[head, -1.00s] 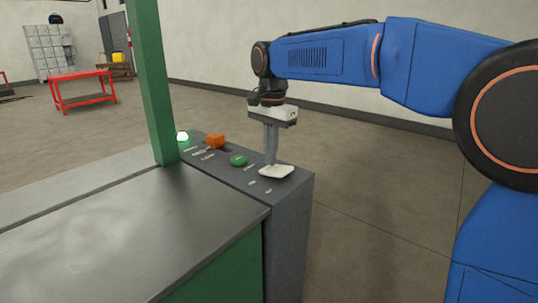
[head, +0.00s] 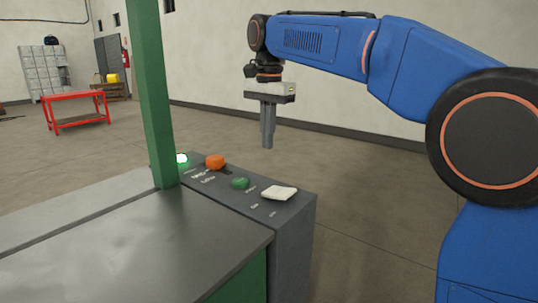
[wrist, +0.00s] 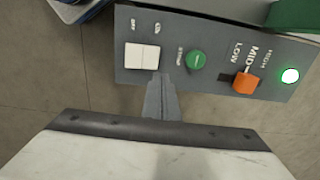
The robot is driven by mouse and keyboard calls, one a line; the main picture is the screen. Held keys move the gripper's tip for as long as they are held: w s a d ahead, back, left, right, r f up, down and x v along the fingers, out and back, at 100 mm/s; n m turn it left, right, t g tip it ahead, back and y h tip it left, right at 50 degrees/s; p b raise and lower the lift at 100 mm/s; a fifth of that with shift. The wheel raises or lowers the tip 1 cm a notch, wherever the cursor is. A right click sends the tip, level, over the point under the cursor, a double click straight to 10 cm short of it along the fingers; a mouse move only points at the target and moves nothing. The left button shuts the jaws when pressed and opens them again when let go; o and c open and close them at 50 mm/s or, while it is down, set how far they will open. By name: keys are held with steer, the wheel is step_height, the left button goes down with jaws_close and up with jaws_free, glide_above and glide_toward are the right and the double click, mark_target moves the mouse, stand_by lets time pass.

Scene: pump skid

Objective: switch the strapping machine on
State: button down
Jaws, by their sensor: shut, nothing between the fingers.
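The strapping machine shows a dark grey control panel (head: 299,205) at its right end. A white rocker switch (head: 279,193) sits at the panel's near end; it also shows in the wrist view (wrist: 142,56), beside OFF and ON labels. I cannot tell clearly which side is pressed. A lamp (head: 182,160) at the panel's far end glows green, also in the wrist view (wrist: 290,75). My gripper (head: 267,146) points down, shut and empty, above the panel and apart from the switch. In the wrist view its fingertips (wrist: 160,76) overlap the panel's edge near the switch.
A green button (head: 240,183) and an orange selector knob (head: 215,162) share the panel. A green post (head: 155,90) rises beside the machine's metal top (head: 130,245). A red table (head: 76,108) stands far left. The floor right of the panel is clear.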

steer(key=shift+w+a+r, duration=0.1)
steer(key=shift+a+r, duration=0.05)
steer(key=shift+r, duration=1.2)
